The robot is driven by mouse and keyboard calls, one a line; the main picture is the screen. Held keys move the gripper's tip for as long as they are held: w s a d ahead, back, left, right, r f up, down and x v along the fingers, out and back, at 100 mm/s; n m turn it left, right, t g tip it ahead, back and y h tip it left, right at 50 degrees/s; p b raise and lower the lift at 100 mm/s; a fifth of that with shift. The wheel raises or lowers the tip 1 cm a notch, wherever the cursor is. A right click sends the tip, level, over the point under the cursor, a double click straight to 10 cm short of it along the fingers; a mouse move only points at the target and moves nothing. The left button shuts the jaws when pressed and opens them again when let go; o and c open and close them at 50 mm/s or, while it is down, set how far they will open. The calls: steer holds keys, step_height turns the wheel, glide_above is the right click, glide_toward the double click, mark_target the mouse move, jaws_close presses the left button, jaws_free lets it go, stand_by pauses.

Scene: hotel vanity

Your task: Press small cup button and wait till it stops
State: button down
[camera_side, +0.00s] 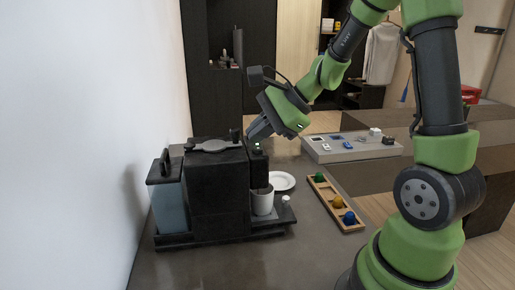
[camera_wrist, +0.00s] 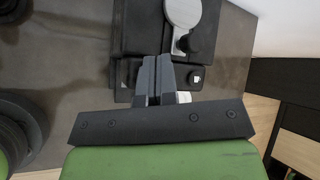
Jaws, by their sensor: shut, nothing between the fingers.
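My gripper (camera_side: 257,146) is shut and empty, pointing down at the top of the machine's front part. In the wrist view my closed fingertips (camera_wrist: 155,62) overlap the front panel, left of a small lit white mark (camera_wrist: 196,78). I cannot tell whether they touch a button; the spot beneath them is hidden.
A white plate (camera_side: 282,182) lies behind the cup. A grey box (camera_side: 350,153) with small items on top is farther back. The front of the counter is clear.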

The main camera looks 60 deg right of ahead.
mark_target(258, 149)
steer(key=shift+r, duration=0.2)
steer(key=shift+r, duration=2.5)
steer(key=s+a+r+n+h, duration=0.1)
steer(key=s+a+n, duration=0.3)
steer(key=s+n, duration=0.4)
steer(key=s+a+r+n+g+h, duration=0.1)
steer(key=s+a+n, duration=0.4)
steer(key=s+n, duration=0.2)
steer(key=n, duration=0.2)
steer(key=shift+s+a+n, duration=0.2)
steer(key=shift+s+n, duration=0.1)
steer(key=shift+s, duration=0.1)
steer(key=shift+r, duration=0.1)
stand_by(3.1)
